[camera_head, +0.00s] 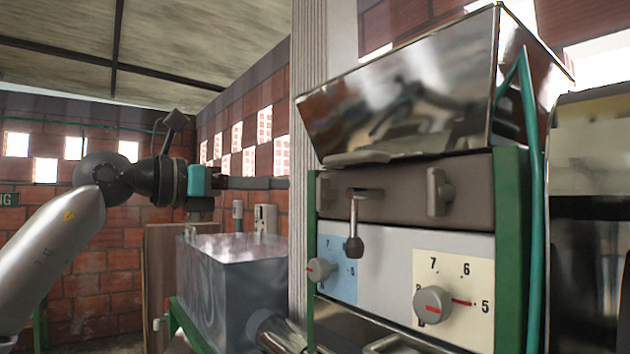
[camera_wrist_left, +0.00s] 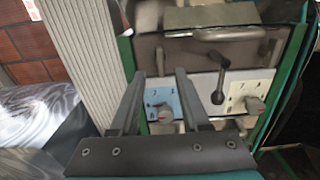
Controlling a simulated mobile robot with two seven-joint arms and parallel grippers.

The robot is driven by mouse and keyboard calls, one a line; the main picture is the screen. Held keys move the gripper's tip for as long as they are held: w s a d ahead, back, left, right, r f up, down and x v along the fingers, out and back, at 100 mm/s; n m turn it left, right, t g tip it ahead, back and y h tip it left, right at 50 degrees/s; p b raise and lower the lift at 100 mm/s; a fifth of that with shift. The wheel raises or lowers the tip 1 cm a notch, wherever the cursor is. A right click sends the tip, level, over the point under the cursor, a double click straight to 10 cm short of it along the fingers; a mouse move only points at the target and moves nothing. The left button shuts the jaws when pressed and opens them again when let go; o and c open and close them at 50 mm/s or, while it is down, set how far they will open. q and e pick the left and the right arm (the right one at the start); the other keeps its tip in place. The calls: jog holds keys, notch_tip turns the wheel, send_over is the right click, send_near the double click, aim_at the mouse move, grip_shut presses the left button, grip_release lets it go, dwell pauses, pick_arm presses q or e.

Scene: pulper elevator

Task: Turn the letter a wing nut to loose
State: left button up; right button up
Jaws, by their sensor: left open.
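Two grey wing-like fasteners show on the brown upper panel of the machine in the head view: one at the left edge (camera_head: 325,192), one at the right (camera_head: 440,192). No letter can be read on either, so I cannot tell which is wing nut a. My left gripper (camera_head: 278,183) points right toward the machine, apart from its panel. In the left wrist view its two fingers (camera_wrist_left: 160,74) are parallel, open and empty, in front of the panel's left side. They partly cover the left dial area. My right gripper is not in view.
A crank lever (camera_head: 354,240) with a dark knob hangs between the fasteners. Below are a left dial (camera_head: 320,268) and a right dial (camera_head: 433,304). A metal hopper (camera_head: 400,105) overhangs the panel. A ribbed white column (camera_head: 311,60) and a grey tank (camera_head: 225,260) stand left of the machine.

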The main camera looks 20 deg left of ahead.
aim_at(317, 187)
pick_arm(q)
jog(key=p+x, duration=0.2)
jog(key=x, duration=0.7)
jog(key=shift+w+d, duration=0.25)
grip_shut()
jog(key=shift+f, duration=0.1)
